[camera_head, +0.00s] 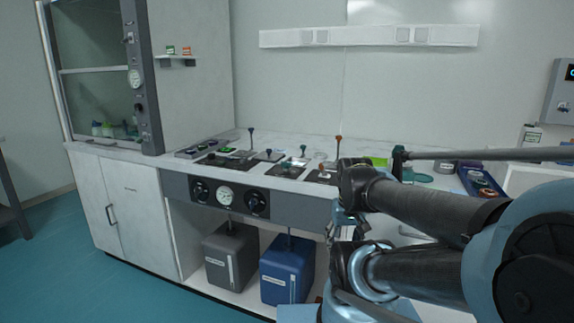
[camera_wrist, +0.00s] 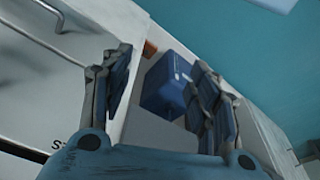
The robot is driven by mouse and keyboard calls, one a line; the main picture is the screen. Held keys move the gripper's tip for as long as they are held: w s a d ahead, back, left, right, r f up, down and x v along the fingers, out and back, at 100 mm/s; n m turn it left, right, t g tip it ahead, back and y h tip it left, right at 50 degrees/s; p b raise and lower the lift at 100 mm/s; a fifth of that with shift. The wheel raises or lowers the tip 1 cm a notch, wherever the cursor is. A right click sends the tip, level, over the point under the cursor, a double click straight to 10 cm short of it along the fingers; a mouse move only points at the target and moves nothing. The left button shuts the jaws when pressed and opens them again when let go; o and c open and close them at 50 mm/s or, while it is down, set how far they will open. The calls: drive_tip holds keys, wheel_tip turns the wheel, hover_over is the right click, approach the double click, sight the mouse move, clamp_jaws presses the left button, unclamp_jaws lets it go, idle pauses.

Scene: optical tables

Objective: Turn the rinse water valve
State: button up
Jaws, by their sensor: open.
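No label that I can read marks the rinse water valve, so I cannot tell which control it is. The front panel (camera_head: 240,207) of the bench carries a left black knob (camera_head: 201,190), a round white gauge (camera_head: 226,195) and a right black knob (camera_head: 256,202). Upright levers on the bench top have a blue tip (camera_head: 251,130), a green tip (camera_head: 303,148) and an orange tip (camera_head: 339,138). My gripper (camera_wrist: 163,62) is open and empty in the wrist view, with a blue box beyond its fingers. In the head view my arm largely hides it.
A grey container (camera_head: 230,257) and a blue container (camera_head: 286,270) stand on the low shelf below the panel. A fume hood (camera_head: 100,70) stands at the left above a white cabinet (camera_head: 122,205). The teal floor (camera_head: 70,270) in front is clear at the left.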

wheel_tip(320, 180, up, 3)
wheel_tip(320, 180, up, 29)
drive_tip(key=m+g, duration=0.2)
drive_tip(key=m, duration=0.3)
hover_over(286, 165)
drive_tip(key=f, duration=1.7)
drive_tip(key=shift+w+f, duration=0.15)
drive_tip(key=shift+w, duration=0.1)
drive_tip(key=c, duration=1.1)
